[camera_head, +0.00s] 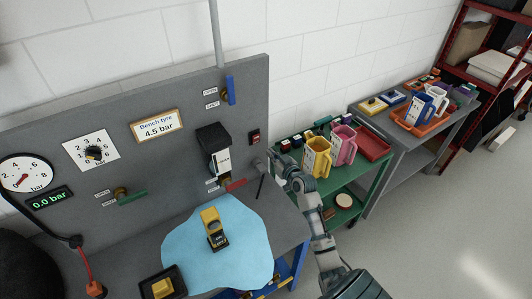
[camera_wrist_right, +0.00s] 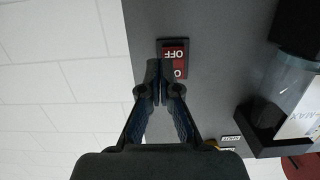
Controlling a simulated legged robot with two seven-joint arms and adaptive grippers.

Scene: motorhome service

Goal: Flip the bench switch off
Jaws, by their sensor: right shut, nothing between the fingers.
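The bench switch (camera_head: 255,138) is a small red and black rocker near the right edge of the grey upright panel (camera_head: 190,110). In the right wrist view the switch (camera_wrist_right: 176,50) shows upside down with the letters OFF on its red face. My right gripper (camera_head: 272,155) is shut and empty, just right of and below the switch in the head view. In the wrist view its closed fingertips (camera_wrist_right: 159,66) overlap the switch's left part and hide some of it. I cannot tell whether they touch it. My left gripper is not in view.
A blue mat (camera_head: 185,250) with a yellow-black device lies on the bench. A green cart (camera_head: 352,185) with jugs stands right of my arm.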

